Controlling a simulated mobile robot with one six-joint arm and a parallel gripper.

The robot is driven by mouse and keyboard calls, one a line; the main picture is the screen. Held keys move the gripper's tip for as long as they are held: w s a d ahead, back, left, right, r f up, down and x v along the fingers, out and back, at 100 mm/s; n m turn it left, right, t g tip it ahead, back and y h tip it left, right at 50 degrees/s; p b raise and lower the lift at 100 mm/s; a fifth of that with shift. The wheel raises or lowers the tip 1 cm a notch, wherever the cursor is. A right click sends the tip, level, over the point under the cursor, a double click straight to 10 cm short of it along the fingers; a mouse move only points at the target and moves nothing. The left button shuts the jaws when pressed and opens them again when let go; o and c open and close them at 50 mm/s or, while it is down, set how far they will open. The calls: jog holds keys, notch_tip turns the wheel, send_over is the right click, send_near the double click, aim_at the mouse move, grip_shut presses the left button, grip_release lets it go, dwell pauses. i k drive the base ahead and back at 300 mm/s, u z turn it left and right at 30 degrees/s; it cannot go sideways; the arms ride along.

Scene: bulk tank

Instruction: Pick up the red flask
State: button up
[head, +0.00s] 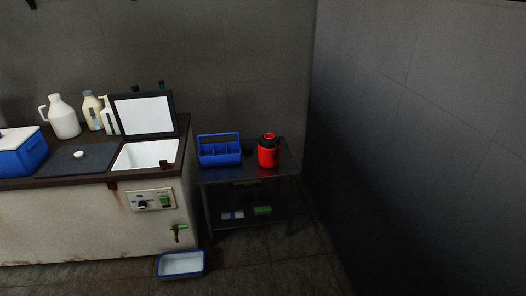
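The red flask (268,155) stands upright on a dark side table (280,178) near the room's corner. It has a red body with a black upper part and some red on top. A blue divided carrier with a handle (220,153) stands just left of it, with a small gap between them. My gripper is not in view.
Left of the table is the bulk tank (75,222) with an open lid (144,114), several bottles and a blue cooler (22,155) on top. A blue tray (181,264) lies on the floor. Floor in front of the table is clear; a dark wall (420,150) stands right.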

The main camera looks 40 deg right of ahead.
aim_at(268, 144)
jog(key=i, duration=0.9)
jog(key=z, duration=0.05)
